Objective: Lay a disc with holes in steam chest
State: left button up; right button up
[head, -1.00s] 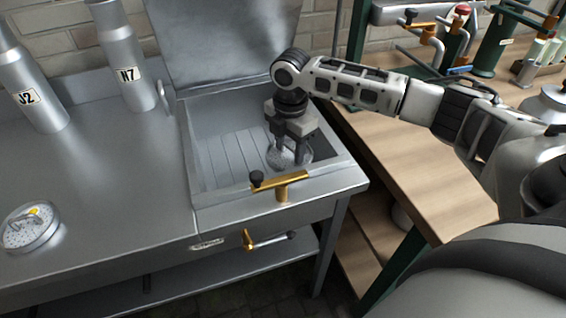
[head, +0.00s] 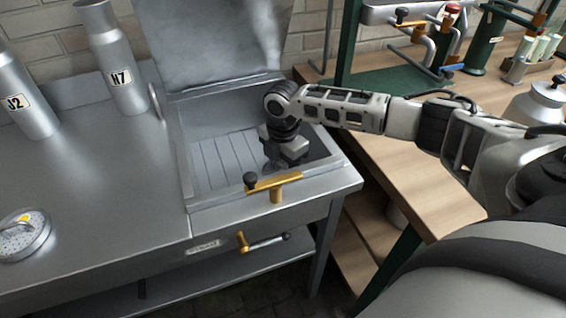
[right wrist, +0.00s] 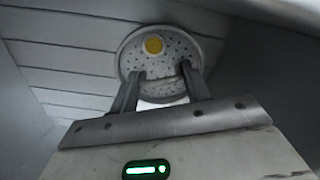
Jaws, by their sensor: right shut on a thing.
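The steam chest (head: 208,200) is an open metal box with a slatted floor and its lid raised. My right gripper (head: 274,163) reaches down inside its right part. In the right wrist view my right gripper (right wrist: 162,90) is shut on a round grey disc with holes (right wrist: 170,62), which has a yellow spot. The disc is close over the slatted floor; I cannot tell whether it touches. In the head view the disc is hidden by the gripper and the front wall. A second disc with holes (head: 14,240) lies on the metal worktop at the far left. My left gripper is out of view.
A brass T-handle (head: 275,184) sits at the chest's front rim. A wooden bench (head: 385,165) with pipes and valves is at the right.

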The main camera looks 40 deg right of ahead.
aim_at(283, 166)
jog(key=shift+f, duration=0.15)
jog(key=o, duration=1)
jog(key=shift+o, duration=0.2)
notch_tip(283, 166, up, 13)
